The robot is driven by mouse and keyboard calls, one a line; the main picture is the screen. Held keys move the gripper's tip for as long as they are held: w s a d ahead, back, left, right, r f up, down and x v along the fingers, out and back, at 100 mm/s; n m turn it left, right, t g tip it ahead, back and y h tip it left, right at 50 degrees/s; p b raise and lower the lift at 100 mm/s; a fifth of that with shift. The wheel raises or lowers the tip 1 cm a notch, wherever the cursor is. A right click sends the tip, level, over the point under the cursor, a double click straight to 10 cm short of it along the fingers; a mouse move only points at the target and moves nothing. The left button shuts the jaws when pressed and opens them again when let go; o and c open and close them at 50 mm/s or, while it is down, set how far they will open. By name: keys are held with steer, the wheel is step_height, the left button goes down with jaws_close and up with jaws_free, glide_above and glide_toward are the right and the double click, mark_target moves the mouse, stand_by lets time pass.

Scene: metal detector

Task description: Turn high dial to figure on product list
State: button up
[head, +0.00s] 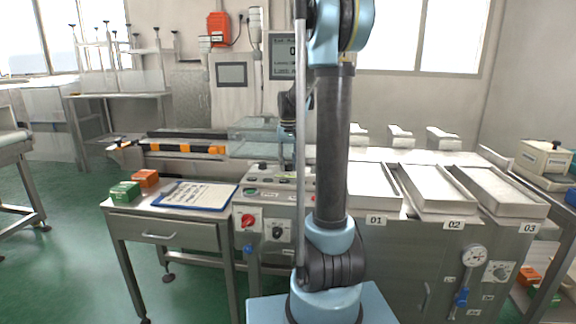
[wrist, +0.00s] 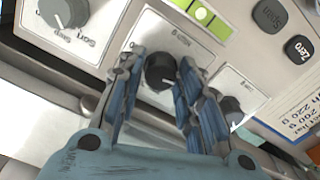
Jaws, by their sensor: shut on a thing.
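In the wrist view my gripper (wrist: 158,64) is closed around a round black dial (wrist: 161,76), with one blue finger on each side of it. The dial sits on a pale square plate whose upside-down print looks like "High". The dial's exact setting is too small to read. A clipboard with a printed sheet (head: 195,194), perhaps the product list, lies on the side table in the head view; its text is unreadable there. In the head view my arm hides much of the control panel, and the fingers on the dial cannot be made out.
Another black dial (wrist: 231,110) is close to the right finger. A larger grey dial (wrist: 66,10) is at upper left. A red switch (head: 248,221) is on the lower panel.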

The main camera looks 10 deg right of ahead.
mark_target(288, 164)
steer(key=shift+w, duration=0.1)
steer(key=o, duration=1.1)
steer(key=shift+c, duration=0.2)
step_height(288, 164, up, 12)
steer(key=s+f, duration=0.7)
steer(key=s, duration=0.4)
steer(key=s+f+t, duration=0.1)
steer(key=s+f, duration=0.6)
steer(key=s, duration=0.5)
steer(key=s+f+t, duration=0.1)
steer(key=s+f, duration=0.6)
steer(key=s, duration=0.5)
steer(key=shift+f, duration=0.15)
